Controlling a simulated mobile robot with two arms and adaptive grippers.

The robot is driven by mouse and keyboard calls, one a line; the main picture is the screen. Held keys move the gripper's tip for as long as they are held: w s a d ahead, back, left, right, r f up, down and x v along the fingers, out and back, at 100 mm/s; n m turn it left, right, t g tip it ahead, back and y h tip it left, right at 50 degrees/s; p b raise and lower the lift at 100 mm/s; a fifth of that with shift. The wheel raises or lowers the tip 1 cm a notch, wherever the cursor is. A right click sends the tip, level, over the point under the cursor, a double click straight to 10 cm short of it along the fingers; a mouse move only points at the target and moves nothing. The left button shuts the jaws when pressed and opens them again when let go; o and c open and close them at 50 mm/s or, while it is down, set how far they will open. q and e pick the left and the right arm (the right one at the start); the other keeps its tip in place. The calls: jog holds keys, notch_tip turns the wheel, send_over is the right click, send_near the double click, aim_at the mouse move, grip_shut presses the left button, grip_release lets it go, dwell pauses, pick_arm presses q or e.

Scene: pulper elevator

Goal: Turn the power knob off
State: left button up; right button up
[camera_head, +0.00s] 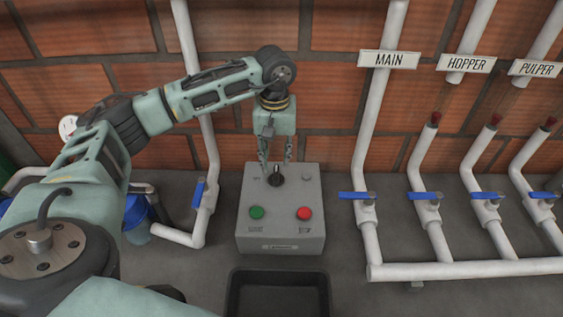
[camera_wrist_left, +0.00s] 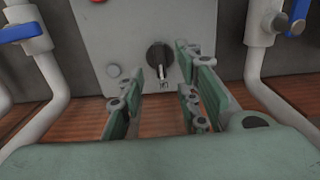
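The power knob (camera_head: 276,179) is a round black knob with a light pointer, on the upper part of a grey control box (camera_head: 252,236). It also shows in the left wrist view (camera_wrist_left: 159,56), between and beyond the fingers, its pointer toward the picture's bottom. My left gripper (camera_head: 275,168) is open above the box, one finger on each side of the knob. In the left wrist view the fingers (camera_wrist_left: 157,88) are apart with nothing held between them. I cannot tell whether a finger touches the knob. My right gripper is not in view.
The box carries a green button (camera_head: 257,212) and a red button (camera_head: 304,213). Pipes with blue-handled valves stand at right (camera_head: 356,196) and left (camera_head: 199,193). A brick wall (camera_head: 330,100) is behind. A dark tray (camera_head: 236,300) lies in front.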

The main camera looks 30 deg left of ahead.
aim_at(276, 173)
pick_arm(q)
jog(key=f+p, duration=0.1)
jog(key=f, duration=0.3)
jog(key=shift+s, duration=0.2)
jog(key=shift+w+f, duration=0.2)
jog(key=shift+f, duration=0.8)
jog(key=c, duration=0.4)
jog(key=shift+c, duration=1.2)
grip_shut()
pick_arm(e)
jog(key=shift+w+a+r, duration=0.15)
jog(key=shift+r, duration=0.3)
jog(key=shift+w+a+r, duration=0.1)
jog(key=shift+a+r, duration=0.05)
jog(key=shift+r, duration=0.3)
